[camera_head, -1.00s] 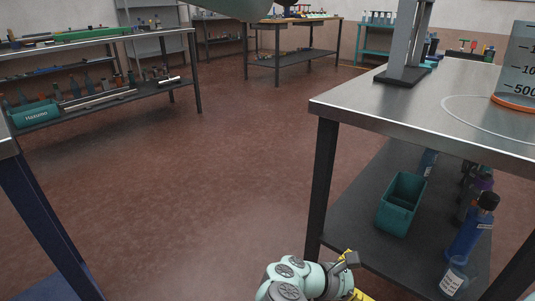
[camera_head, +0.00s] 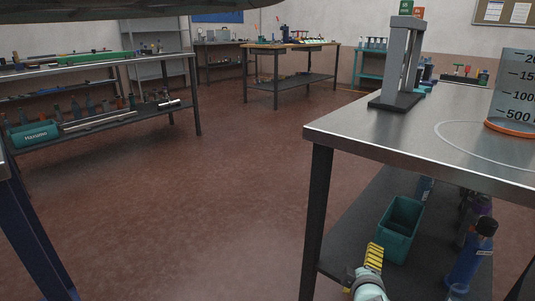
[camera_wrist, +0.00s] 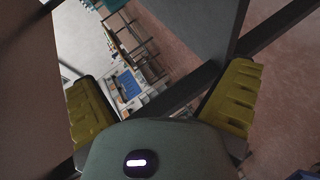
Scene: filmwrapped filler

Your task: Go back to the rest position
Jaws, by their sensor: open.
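My gripper (camera_wrist: 160,97) shows in the wrist view with its two yellow ribbed fingers wide apart, one at each side. Nothing is clasped between them. In the head view only part of my gripper (camera_head: 373,258) shows at the bottom, beside the near table's lower shelf (camera_head: 340,240). One yellow finger points upward there, left of and in front of a teal bin (camera_head: 400,228). The rest of the hand is cut off by the lower edge.
The near steel table (camera_head: 400,140) carries a grey stand (camera_head: 393,65) and a graduated beaker (camera_head: 513,88). A blue bottle (camera_head: 465,268) stands on its lower shelf. Another bench (camera_head: 85,65) is at the left. The red-brown floor (camera_head: 230,180) between them is clear.

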